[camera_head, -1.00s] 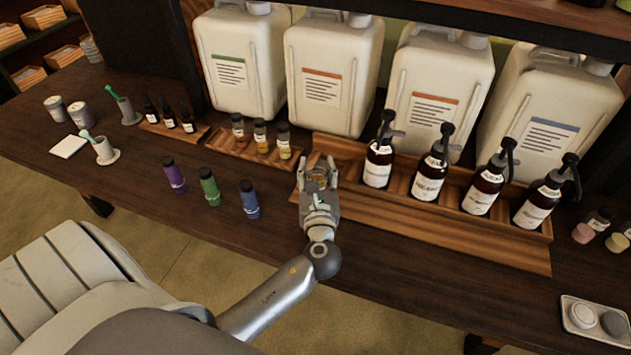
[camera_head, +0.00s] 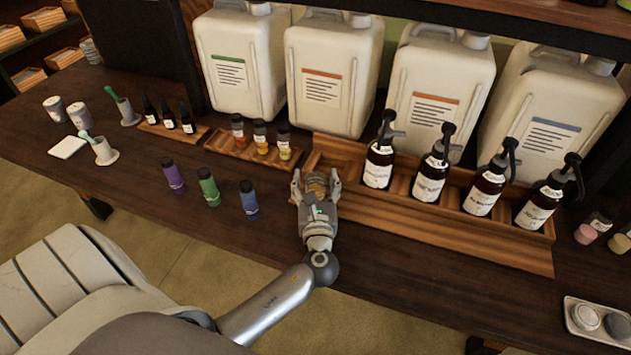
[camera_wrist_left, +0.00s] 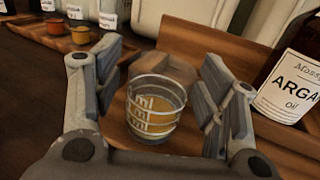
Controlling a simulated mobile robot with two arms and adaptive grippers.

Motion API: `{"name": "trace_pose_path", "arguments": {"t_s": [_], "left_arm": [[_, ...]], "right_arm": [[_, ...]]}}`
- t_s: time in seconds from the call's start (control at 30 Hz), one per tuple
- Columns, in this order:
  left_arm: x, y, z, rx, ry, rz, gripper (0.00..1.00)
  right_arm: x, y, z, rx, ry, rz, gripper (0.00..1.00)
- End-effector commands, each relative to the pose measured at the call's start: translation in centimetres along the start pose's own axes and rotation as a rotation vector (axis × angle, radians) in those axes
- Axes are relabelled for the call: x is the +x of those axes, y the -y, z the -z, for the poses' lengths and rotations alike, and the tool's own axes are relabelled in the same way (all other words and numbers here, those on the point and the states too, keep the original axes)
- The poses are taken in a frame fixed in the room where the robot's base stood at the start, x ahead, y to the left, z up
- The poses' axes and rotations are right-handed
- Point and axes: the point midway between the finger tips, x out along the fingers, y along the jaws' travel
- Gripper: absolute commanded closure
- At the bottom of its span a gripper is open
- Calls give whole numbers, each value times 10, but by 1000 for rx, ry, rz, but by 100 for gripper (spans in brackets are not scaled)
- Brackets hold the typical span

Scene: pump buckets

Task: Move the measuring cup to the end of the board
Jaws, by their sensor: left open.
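The measuring cup (camera_wrist_left: 156,108) is clear glass with white markings and amber liquid in its lower part. It stands upright on the left part of the wooden board (camera_head: 440,238), which also shows in the left wrist view (camera_wrist_left: 183,35). My left gripper (camera_head: 316,178) is open, with its fingers on either side of the cup in the left wrist view (camera_wrist_left: 160,90). Gaps show between the cup and both fingers. In the head view the gripper partly hides the cup. My right gripper is in neither view.
Amber pump bottles (camera_head: 428,180) stand on the board to the right; the nearest is labelled ARGAN oil (camera_wrist_left: 293,85). A small tray of jars (camera_head: 260,145) lies to the left. Purple, green and blue bottles (camera_head: 208,187) stand front left. Large white canisters (camera_head: 333,75) line the back.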

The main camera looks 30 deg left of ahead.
Motion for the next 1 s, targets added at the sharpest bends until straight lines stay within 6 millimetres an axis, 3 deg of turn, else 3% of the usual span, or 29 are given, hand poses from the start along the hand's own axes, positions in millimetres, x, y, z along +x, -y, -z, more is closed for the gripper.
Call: {"name": "trace_pose_path", "arguments": {"t_s": [0.27,0.7,1.0], "left_arm": [[-7,0,-1,0,-3,1,35],[-94,0,-1,-2,-4,0,35],[-120,0,-3,-1,0,-1,35]], "right_arm": [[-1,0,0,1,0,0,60],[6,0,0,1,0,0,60],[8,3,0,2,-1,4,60]]}}
